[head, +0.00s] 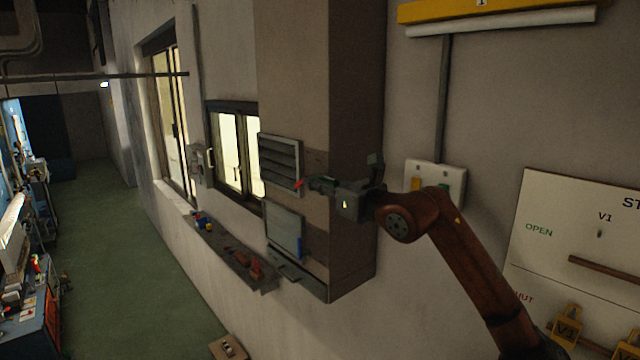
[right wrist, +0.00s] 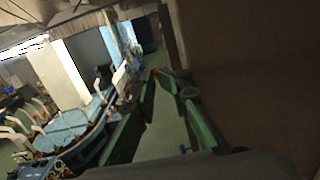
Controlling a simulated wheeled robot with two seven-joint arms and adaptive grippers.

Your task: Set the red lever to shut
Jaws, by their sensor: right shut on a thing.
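The red lever (head: 298,184) shows as a small red piece at the lower right corner of a grey louvred vent (head: 280,163) on the wall pillar. My right gripper (head: 309,183) reaches in from the right and is shut on the red lever; its fingers hide part of it. In the right wrist view a small red spot (right wrist: 155,71) shows by the fingertips. The slats of the vent look tilted, with dark gaps between them; how far they are open I cannot tell. My left gripper is in neither view.
Below the vent is a grey panel (head: 284,228) with a blue lever (head: 300,247). A ledge (head: 222,250) with small objects runs along the wall. A white board (head: 570,230) at right reads OPEN and V1. The green floor (head: 110,250) at left is clear.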

